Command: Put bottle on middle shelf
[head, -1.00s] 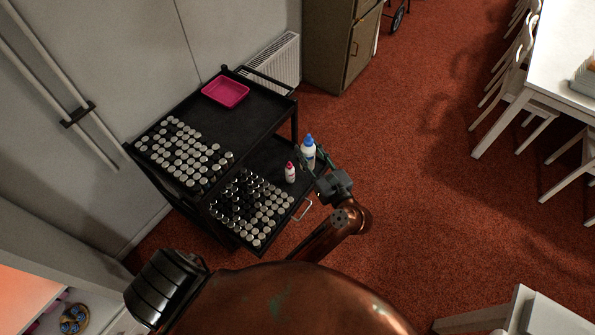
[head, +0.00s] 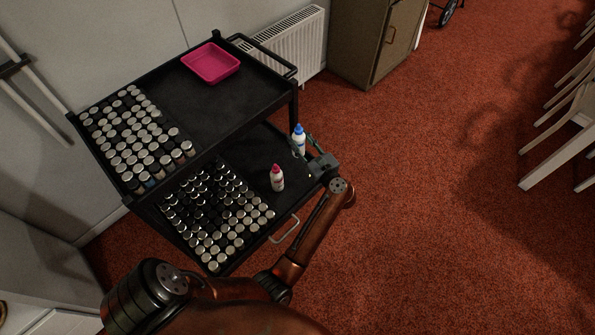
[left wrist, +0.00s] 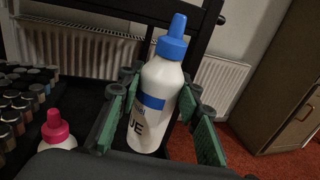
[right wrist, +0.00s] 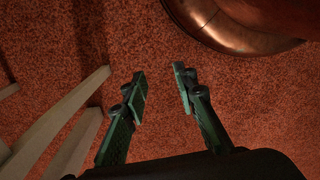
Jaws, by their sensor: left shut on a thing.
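A white bottle with a blue cap (head: 299,140) stands upright at the far right end of the black cart's lower visible shelf (head: 252,150). It also shows in the left wrist view (left wrist: 158,100), between my left fingers. My left gripper (head: 311,153) is shut on this bottle around its body. Whether the bottle's base touches the shelf cannot be told. A white bottle with a pink cap (head: 277,178) stands on the same shelf, nearer, and shows in the left wrist view (left wrist: 57,132). My right gripper (right wrist: 160,82) is open and empty above the red carpet.
The cart's top shelf (head: 205,110) holds a pink tray (head: 211,64) and many jars (head: 130,135). More jars (head: 215,215) fill the lower shelf's left part. A radiator (head: 285,45) and cabinet (head: 375,40) stand behind.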

